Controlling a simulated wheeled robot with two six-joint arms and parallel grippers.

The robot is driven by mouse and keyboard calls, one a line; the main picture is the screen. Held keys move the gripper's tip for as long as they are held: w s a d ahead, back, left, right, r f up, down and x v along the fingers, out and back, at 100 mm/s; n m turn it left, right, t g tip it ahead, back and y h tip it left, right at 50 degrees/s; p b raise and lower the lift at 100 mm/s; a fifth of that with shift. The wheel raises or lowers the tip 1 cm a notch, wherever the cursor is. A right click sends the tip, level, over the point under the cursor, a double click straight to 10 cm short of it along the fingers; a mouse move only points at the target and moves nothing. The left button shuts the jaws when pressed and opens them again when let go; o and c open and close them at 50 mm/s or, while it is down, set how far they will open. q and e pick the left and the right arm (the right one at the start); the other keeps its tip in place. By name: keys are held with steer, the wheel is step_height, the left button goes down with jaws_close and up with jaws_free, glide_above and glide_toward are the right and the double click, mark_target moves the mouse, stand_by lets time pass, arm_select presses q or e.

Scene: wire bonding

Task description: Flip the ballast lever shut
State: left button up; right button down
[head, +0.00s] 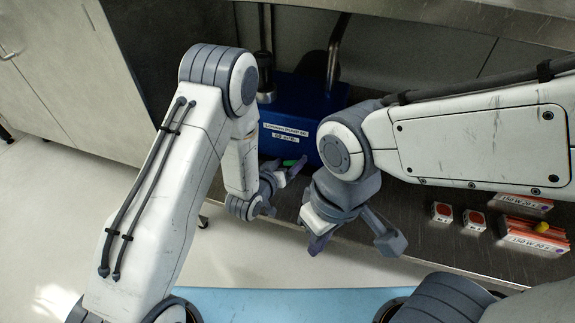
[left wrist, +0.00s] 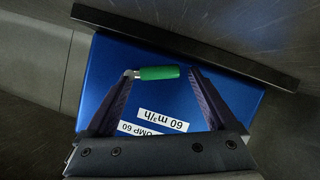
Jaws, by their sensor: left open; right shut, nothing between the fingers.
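The ballast lever has a green handle (left wrist: 160,73) with a small metal end, on the blue pump (left wrist: 240,100). In the head view the green handle (head: 290,163) shows small at the front of the blue pump (head: 290,115), partly hidden by my left gripper. My left gripper (head: 284,174) is open at the lever. In the left wrist view its fingertips (left wrist: 161,76) stand on either side of the handle, one near the metal end; contact cannot be told. My right gripper (head: 318,243) is shut and empty, lower and to the right, apart from the pump.
A white label (head: 288,132) marks the pump. A dark bar (left wrist: 190,48) crosses above the lever in the left wrist view. Two small red-and-white blocks (head: 458,216) and red-and-white boxes (head: 532,238) lie on the metal surface (head: 430,250) at right.

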arm_select(q)
steer(key=c, duration=1.4)
steer(key=r+m+y+p, duration=0.1)
steer(key=p, duration=0.2)
steer(key=shift+d+r+m, duration=0.1)
steer(key=shift+r+m, duration=0.1)
steer(key=shift+m, duration=0.2)
steer(key=shift+s+r+m+y+p, duration=0.1)
steer(key=shift+m+y+p, duration=0.3)
steer(key=shift+m, duration=0.1)
steer(key=shift+t, duration=0.3)
steer(key=o, duration=1.4)
